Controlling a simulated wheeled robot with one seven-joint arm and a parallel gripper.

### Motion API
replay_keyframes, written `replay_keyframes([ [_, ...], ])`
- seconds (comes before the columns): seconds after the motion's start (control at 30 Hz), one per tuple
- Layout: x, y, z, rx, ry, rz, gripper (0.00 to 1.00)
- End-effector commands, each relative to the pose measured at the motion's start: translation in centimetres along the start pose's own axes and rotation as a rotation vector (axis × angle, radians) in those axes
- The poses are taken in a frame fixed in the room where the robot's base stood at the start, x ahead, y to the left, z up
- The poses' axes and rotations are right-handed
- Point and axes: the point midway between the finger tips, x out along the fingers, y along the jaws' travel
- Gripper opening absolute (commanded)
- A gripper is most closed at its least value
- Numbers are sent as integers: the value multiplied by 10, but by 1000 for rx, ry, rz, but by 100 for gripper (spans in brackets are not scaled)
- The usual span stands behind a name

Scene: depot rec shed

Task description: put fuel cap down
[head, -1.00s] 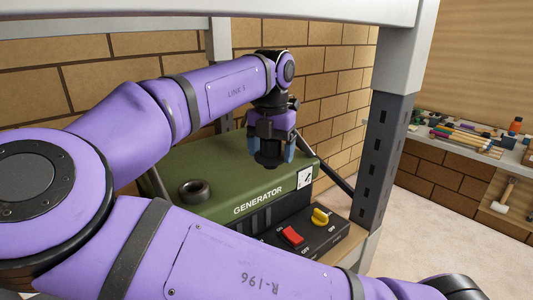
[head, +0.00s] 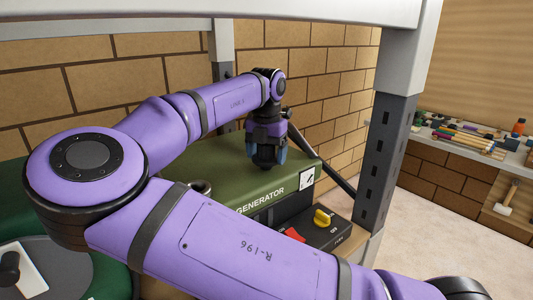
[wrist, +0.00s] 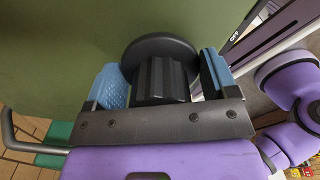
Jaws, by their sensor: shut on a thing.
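My gripper (head: 266,153) is shut on the black fuel cap (head: 265,164), above the back right part of the generator's green top (head: 295,170). In the wrist view the round, ribbed cap (wrist: 160,50) sits between the two blue finger pads of my gripper (wrist: 163,80). Its wide dark disc faces the green surface. I cannot tell whether the cap touches the top or hangs just over it. The dark filler neck (head: 203,186) on the generator is mostly hidden behind my arm.
A control panel with a red switch (head: 294,235) and a yellow knob (head: 322,217) is at the generator's front. A grey shelf post (head: 390,150) stands to the right, a brick wall (head: 310,70) behind. A bench (head: 480,148) with small items is at far right.

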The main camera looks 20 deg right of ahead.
Motion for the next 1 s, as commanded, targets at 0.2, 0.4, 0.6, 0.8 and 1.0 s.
replay_keyframes([
  [0.2, 3, 0, 0, 0, 0, 0, 56],
  [0.4, 2, 0, 0, 0, 0, -1, 100],
  [0.6, -1, 0, 0, 0, 0, 0, 100],
  [0.8, -27, 0, 1, 0, -3, -1, 100],
  [1.0, -68, 0, 1, 0, -3, -1, 100],
])
